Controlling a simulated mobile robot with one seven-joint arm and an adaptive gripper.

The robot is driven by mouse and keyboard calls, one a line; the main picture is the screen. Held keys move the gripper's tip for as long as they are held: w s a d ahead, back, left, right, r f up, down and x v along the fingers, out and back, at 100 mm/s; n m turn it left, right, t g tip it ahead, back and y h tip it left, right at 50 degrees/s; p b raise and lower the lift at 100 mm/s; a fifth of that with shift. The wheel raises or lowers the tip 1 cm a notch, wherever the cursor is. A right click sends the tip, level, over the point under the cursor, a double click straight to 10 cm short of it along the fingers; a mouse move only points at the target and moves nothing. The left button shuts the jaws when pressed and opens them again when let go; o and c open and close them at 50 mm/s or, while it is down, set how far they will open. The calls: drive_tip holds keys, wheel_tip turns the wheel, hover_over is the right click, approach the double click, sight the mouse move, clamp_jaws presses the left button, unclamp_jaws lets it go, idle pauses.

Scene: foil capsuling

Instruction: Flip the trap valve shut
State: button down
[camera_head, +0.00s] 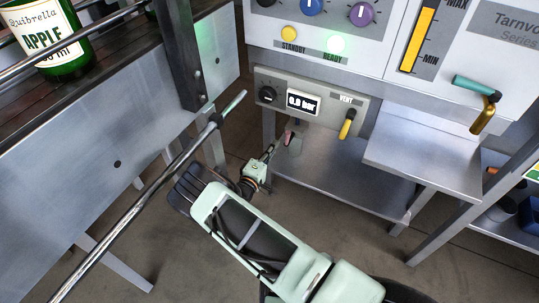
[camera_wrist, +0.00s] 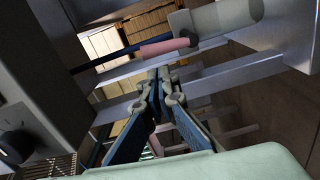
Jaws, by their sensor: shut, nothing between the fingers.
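A small pink-handled lever (camera_head: 289,136) hangs under the gauge panel in the head view; no label on it can be read, but it appears to be the trap valve. In the wrist view the pink handle (camera_wrist: 166,46) points left, roughly level, from a pale grey cylindrical body (camera_wrist: 228,16). My gripper (camera_head: 272,151) is just below and left of the lever in the head view. In the wrist view my gripper (camera_wrist: 160,74) is shut and empty, its tips just below the pink handle in the picture. I cannot tell whether they touch it.
The gauge panel (camera_head: 359,106) above carries a yellow vent lever (camera_head: 347,124). A teal-handled brass valve (camera_head: 477,87) is at the right. A metal shelf (camera_head: 340,178) lies under the panel. A steel rail (camera_head: 140,203) and conveyor with a green bottle (camera_head: 55,48) are left.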

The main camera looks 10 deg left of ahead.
sight(288, 138)
drive_tip(key=shift+b+x, duration=0.5)
drive_tip(key=shift+x, duration=1.65)
drive_tip(key=shift+s+r+p, duration=0.1)
drive_tip(key=shift+r+p, duration=0.05)
drive_tip(key=shift+p, duration=0.2)
drive_tip(key=shift+d+m, duration=0.1)
drive_tip(key=shift+m, duration=0.2)
